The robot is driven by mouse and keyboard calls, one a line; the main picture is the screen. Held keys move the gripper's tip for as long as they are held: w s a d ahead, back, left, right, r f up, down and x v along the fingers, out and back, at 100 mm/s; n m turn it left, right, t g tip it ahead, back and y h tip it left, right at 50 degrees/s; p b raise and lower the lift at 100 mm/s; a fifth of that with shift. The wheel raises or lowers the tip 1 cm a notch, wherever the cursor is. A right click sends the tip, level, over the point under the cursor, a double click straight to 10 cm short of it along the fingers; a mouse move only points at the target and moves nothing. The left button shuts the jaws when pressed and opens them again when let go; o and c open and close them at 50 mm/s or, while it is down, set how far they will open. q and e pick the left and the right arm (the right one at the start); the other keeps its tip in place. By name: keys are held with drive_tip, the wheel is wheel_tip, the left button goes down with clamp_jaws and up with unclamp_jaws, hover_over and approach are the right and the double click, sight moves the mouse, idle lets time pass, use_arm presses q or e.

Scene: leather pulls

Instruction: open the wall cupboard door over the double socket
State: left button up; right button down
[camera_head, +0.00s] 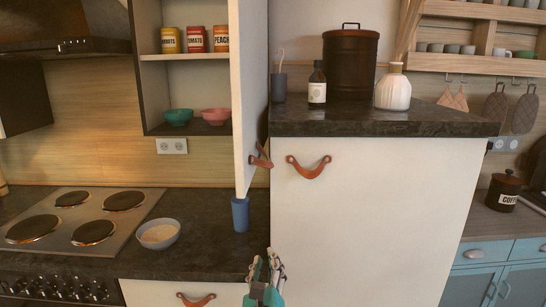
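The wall cupboard (139,70) is at the upper left, above the double socket (171,146) on the wood backsplash. Its white door (249,90) stands wide open, swung out and seen nearly edge-on, so the shelves inside show. A brown leather pull (261,157) is near the door's lower edge. My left gripper (265,264) is at the bottom middle, below the pull and apart from it. Nothing shows between its fingers, and whether they are open or shut is unclear. My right gripper is not in view.
Cans and two bowls are in the cupboard. A blue cup (240,214) stands under the door, and a bowl (158,234) sits by the hob (82,217). A tall white cabinet (375,220) with a leather pull (309,167) stands right of the door.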

use_arm(q)
drive_tip(key=s+r+m+t, duration=0.25)
drive_tip(key=s+r, duration=0.25)
drive_tip(key=r, duration=0.7)
drive_tip(key=p, duration=0.5)
approach(270, 162)
drive_tip(key=shift+t, duration=0.25)
drive_tip(key=x, duration=0.6)
drive_tip(key=f+x, duration=0.1)
drive_tip(key=x, duration=0.2)
drive_tip(key=shift+w+r, duration=0.15)
drive_tip(key=shift+w, duration=0.25)
drive_tip(key=shift+c, duration=0.3)
clamp_jaws()
drive_tip(key=shift+a, duration=0.1)
